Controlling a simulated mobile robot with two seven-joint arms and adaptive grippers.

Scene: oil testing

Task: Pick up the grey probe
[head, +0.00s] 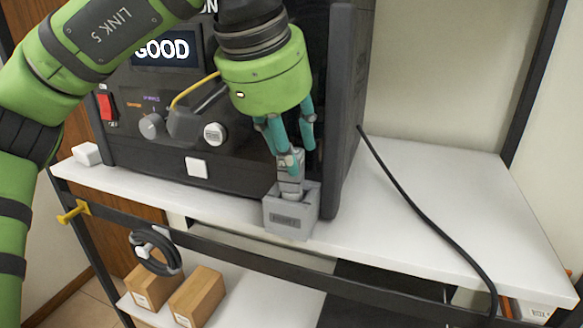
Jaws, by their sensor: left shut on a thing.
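My left gripper (290,158) points down in front of the black machine, at its lower right front. Its teal fingers are shut on the grey probe (290,184). The probe is upright, with its lower end in or just above the open top of a small grey holder (290,215); I cannot tell how deep it sits. The holder stands at the front edge of the white shelf and has a dark label. The fingers cover part of the probe. My right gripper is not in view.
The black machine (338,120) has a screen reading "GOOD" (162,50), a red switch (106,107) and knobs. A yellow cable (193,88) runs behind my gripper. A black cable (420,211) crosses the clear right side of the white shelf (430,180). Cardboard boxes (197,296) sit below.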

